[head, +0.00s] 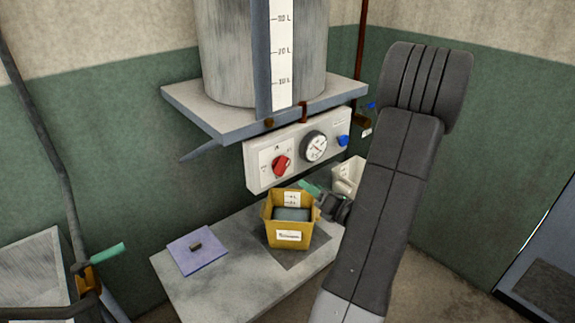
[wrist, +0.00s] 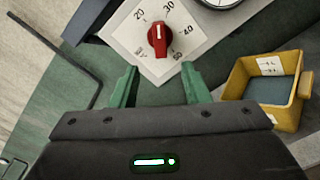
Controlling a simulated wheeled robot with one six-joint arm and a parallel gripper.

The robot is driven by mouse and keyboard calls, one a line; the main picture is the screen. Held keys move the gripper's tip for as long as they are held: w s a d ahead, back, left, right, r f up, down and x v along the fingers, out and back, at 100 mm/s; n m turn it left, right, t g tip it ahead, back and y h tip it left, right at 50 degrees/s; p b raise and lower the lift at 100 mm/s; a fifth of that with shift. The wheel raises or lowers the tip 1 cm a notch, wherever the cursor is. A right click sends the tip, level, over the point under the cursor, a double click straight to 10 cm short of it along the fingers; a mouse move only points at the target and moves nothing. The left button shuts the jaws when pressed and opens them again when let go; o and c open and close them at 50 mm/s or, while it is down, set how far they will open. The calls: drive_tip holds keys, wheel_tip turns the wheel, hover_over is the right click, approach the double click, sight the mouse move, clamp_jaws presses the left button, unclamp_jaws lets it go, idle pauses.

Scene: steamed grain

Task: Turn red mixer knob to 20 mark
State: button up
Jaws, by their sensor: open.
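The red mixer knob (head: 281,165) is on the left of a white control panel (head: 254,178) on the wall unit. In the wrist view the knob (wrist: 158,40) sits on a white dial plate marked 20, 30, 40 and 50. Its white line points up, roughly between the 20 and 30 marks; the exact reading is unclear. My gripper (wrist: 160,80) is open and empty. Its green fingers are apart just below the knob in the wrist view, not around it. In the head view my gripper (head: 310,187) is low and right of the knob.
A round gauge (head: 314,146) and a blue knob (head: 343,140) are on the same panel. A yellow bin (head: 290,222) stands on the bench below the panel, close to my gripper. A purple mat (head: 198,252) lies left of it. A steel tank (head: 222,60) stands above.

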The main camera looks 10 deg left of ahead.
sight(285, 169)
drive_tip(key=p+x, duration=0.2)
drive_tip(key=x, duration=0.9)
drive_tip(key=shift+w+a, duration=0.25)
drive_tip(key=shift+a, duration=0.05)
drive_tip(key=shift+f, duration=0.1)
clamp_jaws()
